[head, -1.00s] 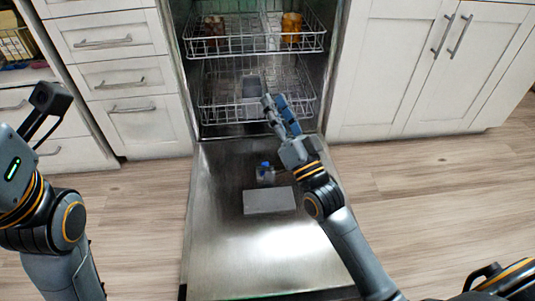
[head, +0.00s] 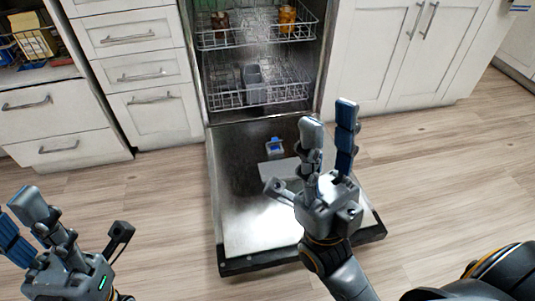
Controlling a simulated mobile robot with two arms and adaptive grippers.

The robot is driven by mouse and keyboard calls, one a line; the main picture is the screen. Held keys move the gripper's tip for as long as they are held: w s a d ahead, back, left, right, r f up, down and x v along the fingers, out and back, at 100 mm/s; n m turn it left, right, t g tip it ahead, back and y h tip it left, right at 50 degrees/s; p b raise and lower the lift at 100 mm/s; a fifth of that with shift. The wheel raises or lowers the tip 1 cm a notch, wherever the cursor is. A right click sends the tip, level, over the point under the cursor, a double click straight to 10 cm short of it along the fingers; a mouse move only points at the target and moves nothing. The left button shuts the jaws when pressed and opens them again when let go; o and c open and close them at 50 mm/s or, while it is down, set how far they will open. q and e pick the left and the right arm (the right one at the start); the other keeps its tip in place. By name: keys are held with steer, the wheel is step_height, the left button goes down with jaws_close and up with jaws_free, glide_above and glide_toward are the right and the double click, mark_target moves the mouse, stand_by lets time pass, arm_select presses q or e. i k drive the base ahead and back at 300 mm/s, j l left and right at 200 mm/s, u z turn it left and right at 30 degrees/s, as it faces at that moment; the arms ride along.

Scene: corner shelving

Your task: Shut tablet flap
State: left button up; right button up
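The dishwasher door (head: 250,220) lies folded down in front of the open dishwasher. On its inner face is a small dispenser (head: 275,152) with a blue tablet (head: 274,141) showing at its top. A flat light-grey plate, apparently the flap (head: 272,171), lies just in front of the dispenser, apart from the tablet; its right part is hidden by my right gripper. My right gripper (head: 329,114) is above the door, right of the dispenser, with its fingers spread and nothing between them. My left gripper (head: 14,210) is at the lower left, empty, with its fingers apart.
The lower rack (head: 230,97) holds a grey basket (head: 252,82). The upper rack (head: 245,42) holds an amber cup (head: 287,18) and a darker one (head: 220,21). White cabinets (head: 155,115) flank the dishwasher. The wooden floor (head: 160,205) is clear beside the door.

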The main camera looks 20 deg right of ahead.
mark_target(274, 139)
steer(key=j+z, duration=0.45)
steer(key=j, duration=0.85)
steer(key=i+j+z, duration=0.4)
steer(key=i+j, duration=0.6)
